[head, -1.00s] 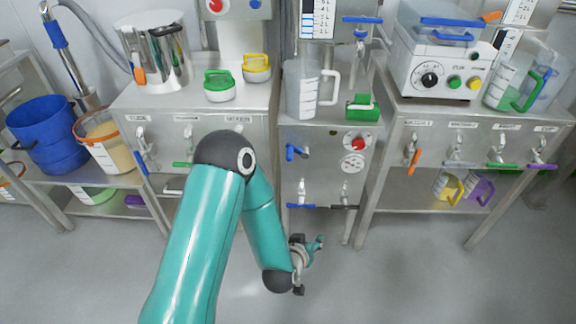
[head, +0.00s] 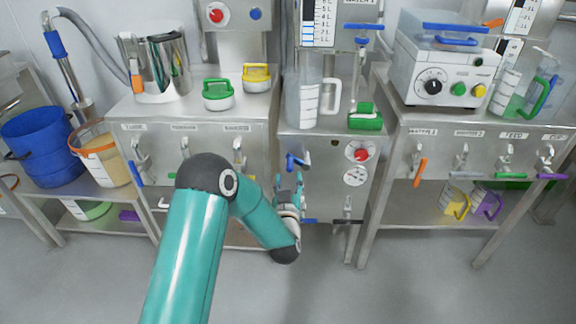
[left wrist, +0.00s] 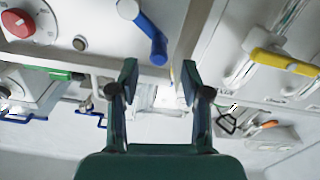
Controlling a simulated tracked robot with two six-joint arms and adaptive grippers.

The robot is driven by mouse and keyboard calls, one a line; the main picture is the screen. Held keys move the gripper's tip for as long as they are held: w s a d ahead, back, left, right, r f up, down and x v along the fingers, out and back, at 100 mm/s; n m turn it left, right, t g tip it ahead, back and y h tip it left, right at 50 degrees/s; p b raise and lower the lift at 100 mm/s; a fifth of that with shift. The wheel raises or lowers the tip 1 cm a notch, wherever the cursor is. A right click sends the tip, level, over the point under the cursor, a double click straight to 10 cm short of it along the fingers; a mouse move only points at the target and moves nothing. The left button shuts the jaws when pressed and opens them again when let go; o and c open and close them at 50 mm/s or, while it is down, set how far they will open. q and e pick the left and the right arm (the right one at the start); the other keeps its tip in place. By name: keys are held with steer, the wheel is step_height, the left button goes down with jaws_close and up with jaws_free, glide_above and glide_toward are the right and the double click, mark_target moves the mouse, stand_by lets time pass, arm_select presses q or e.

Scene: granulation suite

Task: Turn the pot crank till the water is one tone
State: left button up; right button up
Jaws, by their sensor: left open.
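A steel pot (head: 160,68) stands on the left cabinet in the head view; its inside and any water are hidden. I cannot tell for sure which handle is the pot crank. A blue-handled lever (head: 297,162) sits on the middle cabinet's front, and it shows large at the top of the left wrist view (left wrist: 143,32). My left gripper (head: 290,183) is just below this lever in the head view. In the left wrist view the gripper (left wrist: 159,80) is open and empty, its fingers apart and not around the lever. My right gripper is not in view.
A red knob (head: 362,150) and a gauge (head: 355,176) are right of the blue lever. Lower taps are close to my left gripper. The floor (head: 400,290) in front is clear.

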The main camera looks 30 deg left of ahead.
mark_target(289, 171)
arm_select(q)
steer(key=x, duration=0.7)
steer(key=shift+w, duration=0.1)
jaws_close()
